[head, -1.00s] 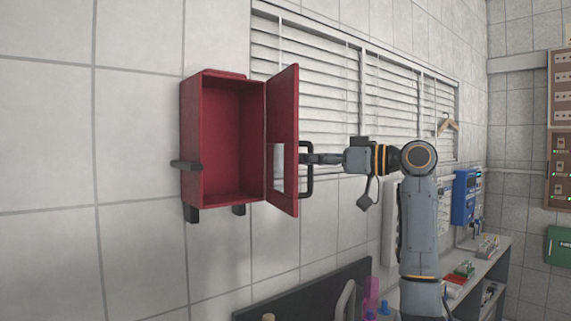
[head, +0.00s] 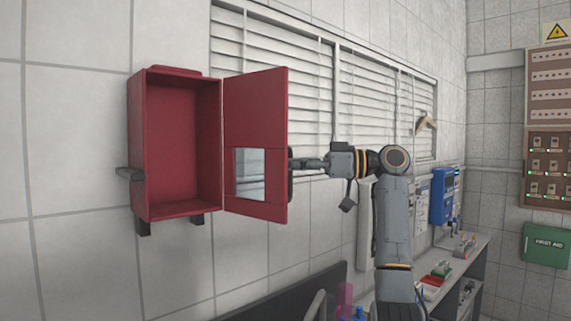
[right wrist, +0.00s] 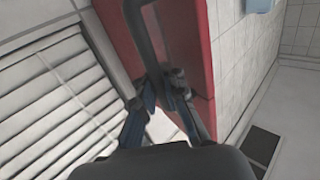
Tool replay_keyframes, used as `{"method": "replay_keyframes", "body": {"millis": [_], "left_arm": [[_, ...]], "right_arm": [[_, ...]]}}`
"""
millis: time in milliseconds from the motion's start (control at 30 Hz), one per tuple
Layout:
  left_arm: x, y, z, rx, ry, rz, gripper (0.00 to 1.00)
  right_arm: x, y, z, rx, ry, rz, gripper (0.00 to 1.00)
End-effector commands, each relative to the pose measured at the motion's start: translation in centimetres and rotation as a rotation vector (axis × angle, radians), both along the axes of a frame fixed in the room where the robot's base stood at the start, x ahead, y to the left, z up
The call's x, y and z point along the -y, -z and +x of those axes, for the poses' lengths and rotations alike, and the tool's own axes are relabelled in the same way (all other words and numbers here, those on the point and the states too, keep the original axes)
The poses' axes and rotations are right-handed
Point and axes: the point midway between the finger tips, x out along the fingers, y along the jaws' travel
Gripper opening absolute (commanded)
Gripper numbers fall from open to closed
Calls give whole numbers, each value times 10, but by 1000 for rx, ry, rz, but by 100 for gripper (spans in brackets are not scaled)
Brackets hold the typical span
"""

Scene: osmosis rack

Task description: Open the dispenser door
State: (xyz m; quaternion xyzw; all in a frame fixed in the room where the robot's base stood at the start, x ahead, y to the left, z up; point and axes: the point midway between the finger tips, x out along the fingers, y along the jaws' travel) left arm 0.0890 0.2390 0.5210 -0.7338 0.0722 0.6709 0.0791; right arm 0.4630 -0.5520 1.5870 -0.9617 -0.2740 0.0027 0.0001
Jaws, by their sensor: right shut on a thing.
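The red dispenser (head: 174,209) hangs on the tiled wall at the left of the head view, and its inside looks empty. Its red door (head: 256,110) stands swung out to the right on its hinge, with a small window in its lower part. My right gripper (head: 297,164) is at the door's outer edge, shut on the dark door handle (head: 290,183). In the right wrist view the fingers (right wrist: 165,92) close around the dark handle bar (right wrist: 150,45) beside the red door (right wrist: 190,45). My left gripper is not in view.
A window with white blinds (head: 310,85) lies behind the door and my right arm. A bench (head: 470,262) with small items stands at the lower right. A blue wall device (head: 442,197) and a green first aid box (head: 546,244) are further right.

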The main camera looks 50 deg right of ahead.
Motion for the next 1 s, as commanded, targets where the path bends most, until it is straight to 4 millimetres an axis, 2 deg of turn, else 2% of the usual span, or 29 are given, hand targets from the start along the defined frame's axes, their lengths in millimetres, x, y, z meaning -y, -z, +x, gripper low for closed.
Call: {"method": "replay_keyframes", "body": {"millis": [267,300,333,700,833,1000], "left_arm": [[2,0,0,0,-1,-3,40],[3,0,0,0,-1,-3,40],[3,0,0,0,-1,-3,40],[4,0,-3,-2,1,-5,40],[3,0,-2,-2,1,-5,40],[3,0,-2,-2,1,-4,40]], "right_arm": [[0,-2,-2,4,0,1,0],[1,-2,-2,5,0,2,15],[0,-2,-2,5,0,2,21],[2,-1,-3,3,1,2,21],[10,-1,-15,3,2,2,21],[29,-2,-46,5,5,2,21]]}}
